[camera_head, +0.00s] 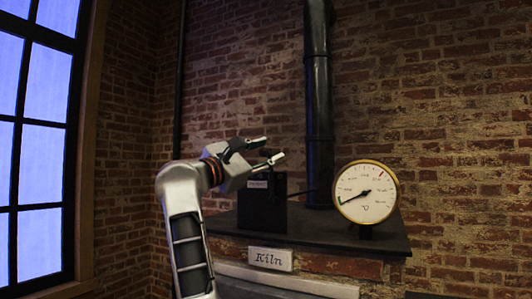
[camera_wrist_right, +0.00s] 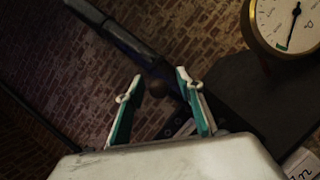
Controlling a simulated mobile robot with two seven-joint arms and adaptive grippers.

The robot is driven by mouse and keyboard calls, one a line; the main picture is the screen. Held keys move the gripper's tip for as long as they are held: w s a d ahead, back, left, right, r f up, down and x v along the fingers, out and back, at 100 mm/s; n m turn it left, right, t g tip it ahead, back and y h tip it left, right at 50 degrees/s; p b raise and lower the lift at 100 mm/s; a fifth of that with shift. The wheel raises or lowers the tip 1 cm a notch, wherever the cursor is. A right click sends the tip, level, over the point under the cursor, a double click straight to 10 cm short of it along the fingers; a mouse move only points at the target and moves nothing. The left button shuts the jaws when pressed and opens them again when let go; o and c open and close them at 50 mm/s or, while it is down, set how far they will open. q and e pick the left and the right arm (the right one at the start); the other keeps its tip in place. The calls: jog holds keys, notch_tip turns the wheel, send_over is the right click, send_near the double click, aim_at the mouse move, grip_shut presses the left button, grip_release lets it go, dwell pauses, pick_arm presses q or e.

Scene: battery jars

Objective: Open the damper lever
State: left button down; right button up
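The damper box (camera_head: 262,208) is a small black box with a pale label, standing on the kiln's dark top in the head view. My right gripper (camera_head: 271,150) is just above and left of this box, its two fingers spread apart. My left gripper is not in view.
A round brass-rimmed gauge (camera_head: 366,192) stands right of the box; it also shows in the wrist view (camera_wrist_right: 287,24). A dark stovepipe (camera_head: 318,110) rises behind. The kiln top (camera_head: 340,236) carries a "Kiln" sign (camera_head: 270,258) on its front. A window (camera_head: 38,140) is at left.

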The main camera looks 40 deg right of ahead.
jog(key=v, duration=1.2)
